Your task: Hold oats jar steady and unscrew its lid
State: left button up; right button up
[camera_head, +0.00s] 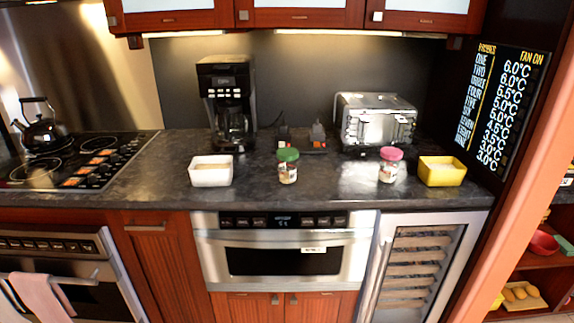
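Two small jars stand upright on the dark counter (335,190). One jar (287,174) has a green lid (288,155) and stands near the middle. The other jar (388,173) has a pink lid (391,153) and stands further right. Both lids sit on their jars. The labels are too small to read, so I cannot tell which jar holds oats. Neither of my grippers is in view.
A white bowl (211,172) stands left of the green-lidded jar, and a yellow bowl (442,172) right of the pink-lidded one. A coffee maker (228,95) and a toaster (376,122) stand behind. The microwave drawer (285,262) is shut below. Counter between the jars is clear.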

aim_at(288, 170)
jog(key=u, duration=0.25)
jog(key=i+l+u, duration=0.15)
jog(key=l+u, duration=0.8)
